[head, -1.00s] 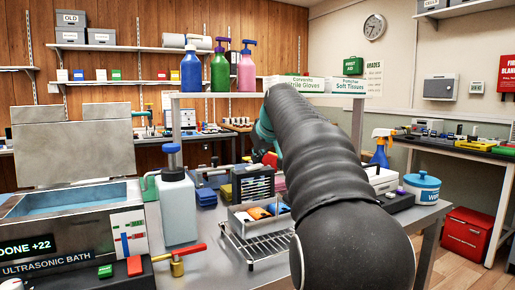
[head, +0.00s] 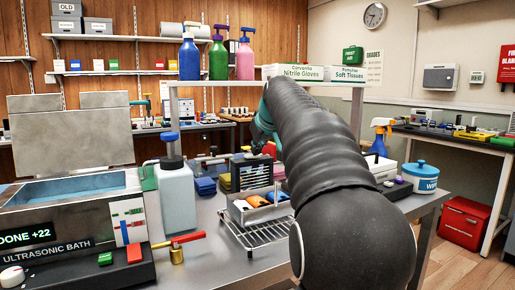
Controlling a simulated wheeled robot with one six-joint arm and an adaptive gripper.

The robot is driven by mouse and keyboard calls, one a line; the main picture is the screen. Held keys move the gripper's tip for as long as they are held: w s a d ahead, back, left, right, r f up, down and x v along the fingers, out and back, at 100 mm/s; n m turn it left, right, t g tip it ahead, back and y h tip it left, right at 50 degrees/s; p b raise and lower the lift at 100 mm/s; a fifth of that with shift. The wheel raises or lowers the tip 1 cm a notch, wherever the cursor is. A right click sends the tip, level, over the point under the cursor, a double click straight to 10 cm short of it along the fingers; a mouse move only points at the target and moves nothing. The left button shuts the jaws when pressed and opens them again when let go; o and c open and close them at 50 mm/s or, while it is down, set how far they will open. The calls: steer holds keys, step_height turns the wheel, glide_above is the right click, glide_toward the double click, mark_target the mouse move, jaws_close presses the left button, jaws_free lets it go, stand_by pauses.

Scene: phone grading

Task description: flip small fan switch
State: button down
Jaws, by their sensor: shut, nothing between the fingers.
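My arm reaches forward over the bench in the head view. My gripper (head: 262,146) is at its far end, beyond the teal wrist, small and mostly hidden; it is shut with nothing in it. A small black slatted box (head: 251,173) stands just below and in front of it; it may be the small fan, but I cannot be sure. No switch can be made out on it, and I cannot tell whether my gripper touches it.
A wire rack (head: 254,236) with a tray of orange and blue things stands nearer. A grey bottle with a blue cap (head: 177,200) and the ultrasonic bath (head: 75,215) are at left. A shelf (head: 215,84) spans the bench. A blue-lidded tub (head: 420,178) stands at right.

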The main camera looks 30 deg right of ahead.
steer(key=shift+a+f, duration=0.15)
steer(key=shift+a, duration=0.65)
steer(key=shift+r+p, duration=0.5)
steer(key=r, duration=0.2)
steer(key=r+p, duration=0.1)
steer(key=shift+a+r, duration=0.2)
steer(key=shift+a, duration=0.05)
steer(key=v, duration=1)
